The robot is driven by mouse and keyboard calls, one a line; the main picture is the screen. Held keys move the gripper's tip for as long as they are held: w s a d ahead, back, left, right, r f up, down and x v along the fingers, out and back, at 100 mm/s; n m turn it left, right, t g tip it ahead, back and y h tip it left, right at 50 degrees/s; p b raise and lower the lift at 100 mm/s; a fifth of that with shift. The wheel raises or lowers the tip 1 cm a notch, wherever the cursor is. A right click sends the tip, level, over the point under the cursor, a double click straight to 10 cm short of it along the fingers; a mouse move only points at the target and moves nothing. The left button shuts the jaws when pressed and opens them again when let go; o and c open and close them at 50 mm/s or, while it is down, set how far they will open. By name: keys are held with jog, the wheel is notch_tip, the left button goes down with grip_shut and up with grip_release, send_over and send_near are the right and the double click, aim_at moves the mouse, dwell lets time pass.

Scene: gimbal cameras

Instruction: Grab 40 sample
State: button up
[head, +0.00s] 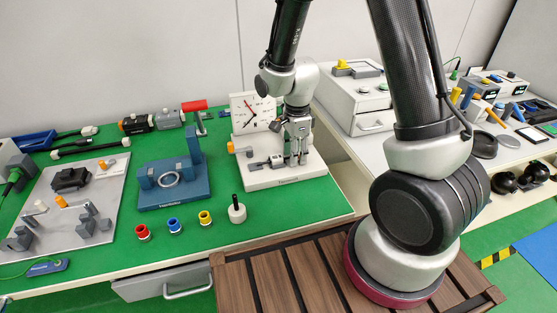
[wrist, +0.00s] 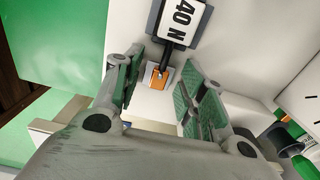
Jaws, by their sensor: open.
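The 40 sample is a dark grey block with a white "40 N" label (wrist: 182,20), a short black stem and a small orange end piece. It shows at the top of the wrist view. My gripper (wrist: 162,65) is open, its green-padded fingers on either side of the stem and orange end, with no clear contact. In the head view my gripper (head: 297,160) points down over the white tester base (head: 285,179), in front of the dial panel (head: 254,111). The sample's other end is cut off in the wrist view.
A blue fixture with a ring (head: 170,182) stands left of the tester. Red, blue and yellow pieces and a white knob with a black stem (head: 237,210) stand in front on the green bench. A white cabinet (head: 356,103) stands to the right.

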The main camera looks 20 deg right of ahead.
grip_shut()
